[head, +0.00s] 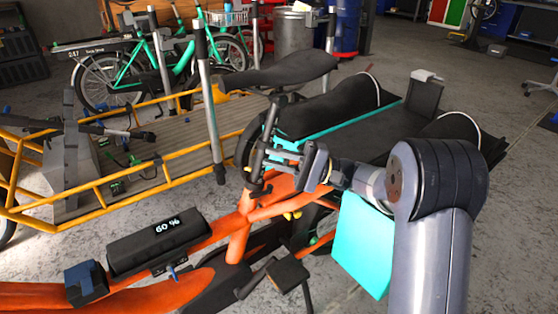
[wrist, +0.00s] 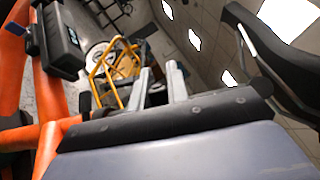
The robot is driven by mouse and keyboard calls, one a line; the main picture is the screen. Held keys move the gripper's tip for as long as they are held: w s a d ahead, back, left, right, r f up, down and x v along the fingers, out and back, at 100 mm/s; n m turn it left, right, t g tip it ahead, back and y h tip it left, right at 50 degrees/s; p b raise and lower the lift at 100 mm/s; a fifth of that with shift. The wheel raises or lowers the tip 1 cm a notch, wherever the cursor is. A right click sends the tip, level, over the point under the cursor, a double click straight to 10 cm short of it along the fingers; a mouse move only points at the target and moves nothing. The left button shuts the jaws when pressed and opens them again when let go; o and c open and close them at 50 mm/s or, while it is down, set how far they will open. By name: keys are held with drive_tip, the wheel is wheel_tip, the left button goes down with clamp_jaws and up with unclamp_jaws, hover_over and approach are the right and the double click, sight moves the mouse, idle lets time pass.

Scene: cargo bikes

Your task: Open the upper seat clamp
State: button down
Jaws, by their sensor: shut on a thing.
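The orange cargo bike (head: 238,240) fills the lower left in the head view. Its dark seat post (head: 268,125) rises from the frame to a black saddle (head: 280,72). The upper seat clamp (head: 268,157) is a small dark part on this post, partly covered by my gripper. My gripper (head: 280,150) reaches in from the right, its fingers at the post. In the wrist view, the two grey fingers (wrist: 160,86) point away from the camera with a small dark piece (wrist: 157,92) between them. They are shut on it; its exact outline is hard to see.
A battery display reading 60 % (head: 157,242) sits on the orange frame. A yellow-framed cargo bike (head: 60,205) stands behind at left. A black and turquoise cargo bed (head: 340,115) lies behind my arm. Bare floor (head: 520,200) is free at right.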

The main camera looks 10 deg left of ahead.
idle(0.3)
drive_tip(key=c, duration=1.4)
unclamp_jaws()
drive_tip(key=shift+o, duration=0.2)
